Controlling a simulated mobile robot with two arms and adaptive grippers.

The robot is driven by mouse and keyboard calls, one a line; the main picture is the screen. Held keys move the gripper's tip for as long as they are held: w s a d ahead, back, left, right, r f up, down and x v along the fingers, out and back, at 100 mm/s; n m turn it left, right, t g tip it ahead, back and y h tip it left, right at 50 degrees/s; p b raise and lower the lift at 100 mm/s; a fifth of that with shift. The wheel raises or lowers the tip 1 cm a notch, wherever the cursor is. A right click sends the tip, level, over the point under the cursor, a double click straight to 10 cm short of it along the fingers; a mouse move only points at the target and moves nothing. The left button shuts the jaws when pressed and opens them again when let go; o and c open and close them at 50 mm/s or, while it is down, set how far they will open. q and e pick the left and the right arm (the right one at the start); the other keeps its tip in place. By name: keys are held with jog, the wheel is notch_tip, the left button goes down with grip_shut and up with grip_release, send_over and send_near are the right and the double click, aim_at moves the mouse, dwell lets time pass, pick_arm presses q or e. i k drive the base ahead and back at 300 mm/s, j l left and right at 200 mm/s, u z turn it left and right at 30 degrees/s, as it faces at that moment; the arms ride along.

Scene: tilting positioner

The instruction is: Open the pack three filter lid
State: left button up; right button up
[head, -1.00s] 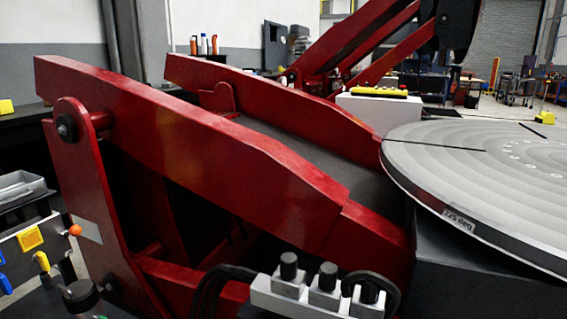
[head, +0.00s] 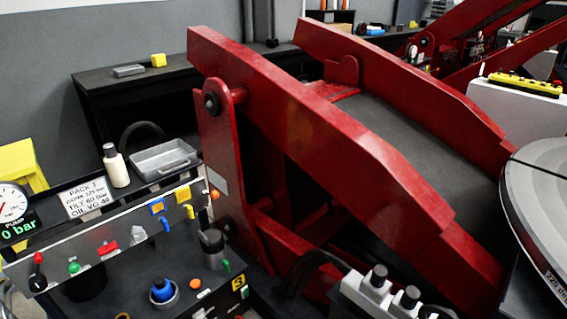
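A hydraulic power pack marked "PACK 3" on a white sign (head: 86,198) stands at the lower left of the head view. Its dark top (head: 205,285) carries a blue round knob or cap in a pale ring (head: 163,291), a dark grey cylinder (head: 212,248) and a small orange cap (head: 195,284). A yellow label with a 3 (head: 238,283) is at its right edge. I cannot tell for sure which part is the filter lid. Neither gripper is in view.
A sloped valve panel (head: 110,250) with coloured handles and a gauge (head: 12,203) reading 0 bar stand left. A grey tray (head: 165,158) and a white bottle (head: 116,166) are behind. The red tilting frame (head: 310,120) blocks the middle; the round table (head: 535,200) is right.

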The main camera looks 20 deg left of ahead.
aim_at(213, 241)
jog(key=u, duration=1.25)
